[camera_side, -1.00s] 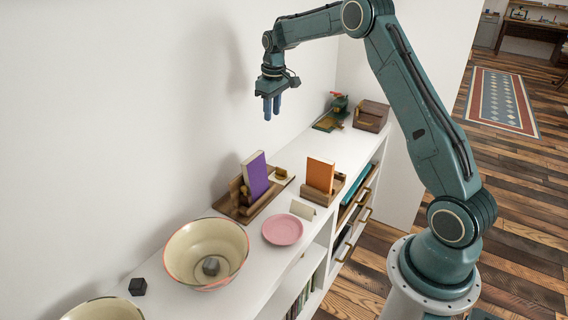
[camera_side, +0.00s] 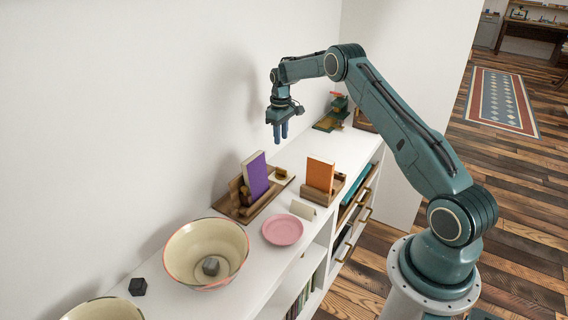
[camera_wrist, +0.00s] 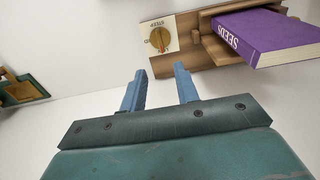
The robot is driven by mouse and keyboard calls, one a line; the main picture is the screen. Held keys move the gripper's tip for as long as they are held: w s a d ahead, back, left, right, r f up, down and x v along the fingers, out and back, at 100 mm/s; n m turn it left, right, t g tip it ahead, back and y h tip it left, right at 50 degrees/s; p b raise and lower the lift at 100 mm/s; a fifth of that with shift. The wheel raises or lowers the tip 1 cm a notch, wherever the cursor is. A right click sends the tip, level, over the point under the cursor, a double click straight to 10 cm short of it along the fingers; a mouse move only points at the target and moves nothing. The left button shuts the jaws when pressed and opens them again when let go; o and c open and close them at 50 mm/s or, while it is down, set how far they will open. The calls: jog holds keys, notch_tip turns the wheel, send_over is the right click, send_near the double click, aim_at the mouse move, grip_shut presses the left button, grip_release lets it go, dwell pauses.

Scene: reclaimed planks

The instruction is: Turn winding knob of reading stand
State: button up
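The reading stand (camera_side: 232,204) is a wooden holder on the white shelf top, with a purple book (camera_side: 255,175) standing in it. Its winding knob (camera_side: 281,173) sits on a pale plate at the stand's far right end. In the wrist view the round brass knob (camera_wrist: 160,38) is at the top, on a cream plate with lettering and a red mark, left of the purple book (camera_wrist: 262,36). My gripper (camera_side: 280,135) is above the shelf, pointing down, apart from the knob. In the wrist view its two blue fingers (camera_wrist: 161,88) are spread with nothing between them.
A second wooden holder with an orange book (camera_side: 320,174) stands right of the reading stand. A pink plate (camera_side: 283,230), small card (camera_side: 303,210), large bowl (camera_side: 206,255) and dark cube (camera_side: 138,286) are nearer the camera. A green-and-brown object (camera_side: 333,115) stands at the shelf's far end.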

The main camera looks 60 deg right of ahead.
aim_at(281, 172)
notch_tip(281, 172, down, 14)
jog(key=shift+r, duration=0.25)
dwell(0.5)
grip_shut()
